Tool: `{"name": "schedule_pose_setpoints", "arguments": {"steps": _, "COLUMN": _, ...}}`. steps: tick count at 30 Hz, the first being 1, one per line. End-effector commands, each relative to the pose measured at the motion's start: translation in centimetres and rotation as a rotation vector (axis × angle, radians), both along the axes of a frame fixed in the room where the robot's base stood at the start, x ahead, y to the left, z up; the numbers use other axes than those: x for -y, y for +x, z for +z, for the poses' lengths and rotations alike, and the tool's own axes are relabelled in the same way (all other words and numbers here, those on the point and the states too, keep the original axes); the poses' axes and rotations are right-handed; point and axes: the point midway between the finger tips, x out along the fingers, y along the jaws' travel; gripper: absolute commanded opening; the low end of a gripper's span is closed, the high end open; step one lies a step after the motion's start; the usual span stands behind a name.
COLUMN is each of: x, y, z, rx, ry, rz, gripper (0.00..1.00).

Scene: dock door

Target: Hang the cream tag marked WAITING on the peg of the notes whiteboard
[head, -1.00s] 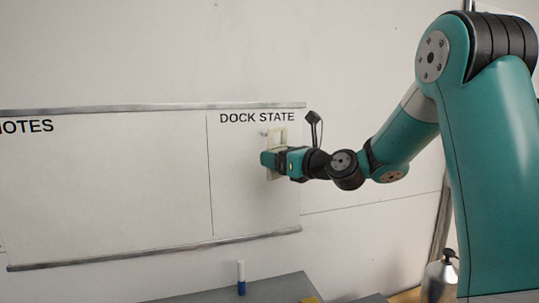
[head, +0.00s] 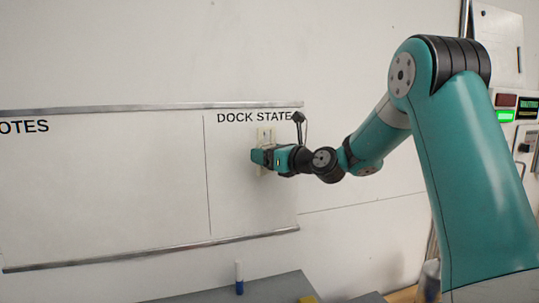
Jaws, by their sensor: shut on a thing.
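The whiteboard (head: 110,190) spans the left half of the head view, with NOTES at its left and a DOCK STATE column at its right. My gripper (head: 258,158) is in front of the DOCK STATE column, shut on a cream tag (head: 262,134). The tag's upper part shows above the jaws and a little shows below; its marking cannot be read and its middle is hidden by the jaws. The peg cannot be made out, and whether the tag touches the board cannot be told.
A marker with a blue end (head: 239,278) stands upright on a grey surface (head: 200,295) below the board. A yellow thing (head: 307,300) lies at the bottom edge. A panel with a lit green display (head: 505,116) is on the wall at right. The NOTES area is clear.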

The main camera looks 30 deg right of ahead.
Motion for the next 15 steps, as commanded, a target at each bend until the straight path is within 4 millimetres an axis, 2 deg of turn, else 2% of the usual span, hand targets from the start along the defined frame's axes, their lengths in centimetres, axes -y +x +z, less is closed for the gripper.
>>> {"name": "schedule_pose_setpoints", "arguments": {"steps": 15, "x": 0.6, "y": 3.1, "z": -0.3, "rx": -0.001, "ry": 0.000, "rz": 0.001, "gripper": 0.46}}
